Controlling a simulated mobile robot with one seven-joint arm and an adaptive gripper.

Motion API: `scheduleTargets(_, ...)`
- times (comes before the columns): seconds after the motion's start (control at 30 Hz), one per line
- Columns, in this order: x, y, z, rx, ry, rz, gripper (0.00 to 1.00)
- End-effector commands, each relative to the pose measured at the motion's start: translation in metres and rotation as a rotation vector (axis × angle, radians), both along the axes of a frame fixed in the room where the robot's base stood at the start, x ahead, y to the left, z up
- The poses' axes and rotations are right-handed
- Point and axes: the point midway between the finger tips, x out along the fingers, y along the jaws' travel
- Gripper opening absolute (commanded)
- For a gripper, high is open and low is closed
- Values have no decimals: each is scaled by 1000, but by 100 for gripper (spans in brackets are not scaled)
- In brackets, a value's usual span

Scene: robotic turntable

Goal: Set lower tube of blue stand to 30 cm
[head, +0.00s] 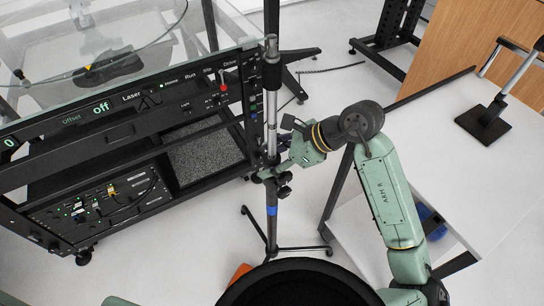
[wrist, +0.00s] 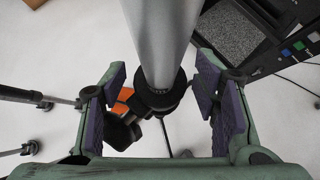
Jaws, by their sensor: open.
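The blue stand (head: 272,210) is a thin upright pole with a blue band, standing on splayed legs on the floor. A bright silver tube section (head: 272,125) rises above its dark knobs, with a black sleeve near the top. My gripper (head: 279,157) is at the pole, just above the knobs. In the wrist view, my gripper (wrist: 162,75) is open, its purple pads on either side of the silver tube (wrist: 163,30) with visible gaps. A black collar with a knob (wrist: 158,92) shows at the tube's end. No length marks are readable.
A black instrument rack (head: 140,130) with a glass top stands left, close to the pole. A white table (head: 450,160) bearing a black-based stand (head: 484,122) is on the right. An orange object (head: 240,272) lies near the stand's legs. A cable crosses the floor behind.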

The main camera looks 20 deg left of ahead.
Motion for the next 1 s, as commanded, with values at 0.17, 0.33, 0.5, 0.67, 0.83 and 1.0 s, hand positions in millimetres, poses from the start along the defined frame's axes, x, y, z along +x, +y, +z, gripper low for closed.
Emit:
scheduleTargets(0.17,0,0,0,0,0,0,49)
scheduleTargets(0.33,0,0,0,0,0,0,38)
scheduleTargets(0.5,1,-1,0,-1,-1,-2,27)
scheduleTargets(0.67,1,-1,0,-2,-1,-4,16)
scheduleTargets(0.83,2,-2,0,-2,-1,-5,5)
scheduleTargets(1.0,2,-2,-1,-3,-2,-6,0)
